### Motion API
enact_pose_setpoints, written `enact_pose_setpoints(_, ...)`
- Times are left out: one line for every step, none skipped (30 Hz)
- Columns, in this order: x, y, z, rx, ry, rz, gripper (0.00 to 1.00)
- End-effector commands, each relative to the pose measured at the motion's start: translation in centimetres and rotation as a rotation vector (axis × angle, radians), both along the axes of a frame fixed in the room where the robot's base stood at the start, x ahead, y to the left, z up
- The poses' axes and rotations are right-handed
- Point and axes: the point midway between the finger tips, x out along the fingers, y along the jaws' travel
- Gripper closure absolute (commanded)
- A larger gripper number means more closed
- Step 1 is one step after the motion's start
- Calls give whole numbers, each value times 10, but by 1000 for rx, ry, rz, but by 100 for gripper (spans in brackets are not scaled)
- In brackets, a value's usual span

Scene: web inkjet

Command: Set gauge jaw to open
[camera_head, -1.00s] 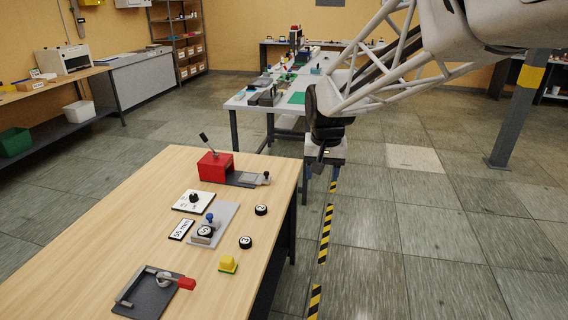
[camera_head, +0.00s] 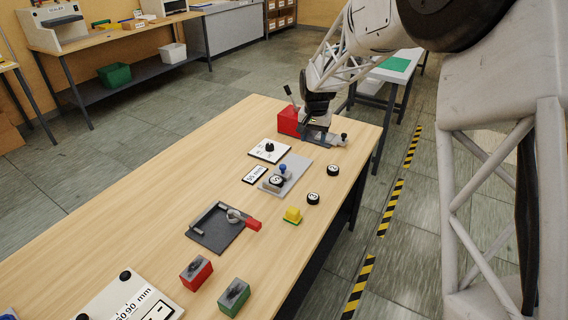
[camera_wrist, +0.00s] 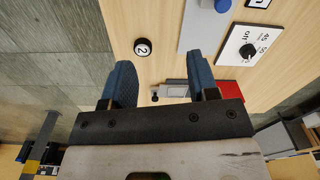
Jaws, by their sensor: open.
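No part is labelled as the gauge jaw, so I cannot tell for certain which one it is. A grey plate (camera_head: 296,168) carries a blue-knobbed piece (camera_head: 283,171) and a numbered black disc (camera_head: 276,183), beside a "55 mm" sign (camera_head: 255,174). A red block (camera_head: 288,122) with an upright lever has a grey slide with a dark knob (camera_head: 344,137) on its right. My gripper (camera_head: 318,118) is over this slide. In the wrist view my gripper (camera_wrist: 161,85) is open, with the slide (camera_wrist: 173,88) and its knob (camera_wrist: 155,98) seen between its blue fingers. The gap between fingers and slide is unclear.
Loose numbered discs (camera_head: 333,169) and a yellow block (camera_head: 292,215) lie on the right. A dark fixture with a red handle (camera_head: 252,225), red and green blocks (camera_head: 234,295) are nearer. The table's left is clear.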

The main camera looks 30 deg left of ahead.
Motion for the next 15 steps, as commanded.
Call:
enact_pose_setpoints(1, 17, -12, -3, 5, 8, 46)
enact_pose_setpoints(1, 26, -17, -5, 7, 11, 46)
enact_pose_setpoints(1, 38, -25, -7, 10, 14, 46)
enact_pose_setpoints(1, 47, -31, -8, 11, 16, 46)
enact_pose_setpoints(1, 55, -35, -8, 12, 19, 46)
enact_pose_setpoints(0, 66, -42, -10, 15, 23, 46)
enact_pose_setpoints(0, 73, -47, -12, 17, 26, 46)
enact_pose_setpoints(0, 79, -51, -12, 17, 27, 46)
enact_pose_setpoints(-1, 87, -57, -13, 19, 29, 46)
enact_pose_setpoints(-1, 92, -60, -14, 20, 30, 46)
enact_pose_setpoints(-2, 97, -63, -15, 21, 32, 46)
enact_pose_setpoints(-3, 102, -67, -15, 22, 33, 46)
enact_pose_setpoints(-3, 105, -69, -16, 23, 34, 46)
enact_pose_setpoints(-3, 107, -71, -16, 23, 35, 46)
enact_pose_setpoints(-3, 110, -73, -17, 23, 35, 46)
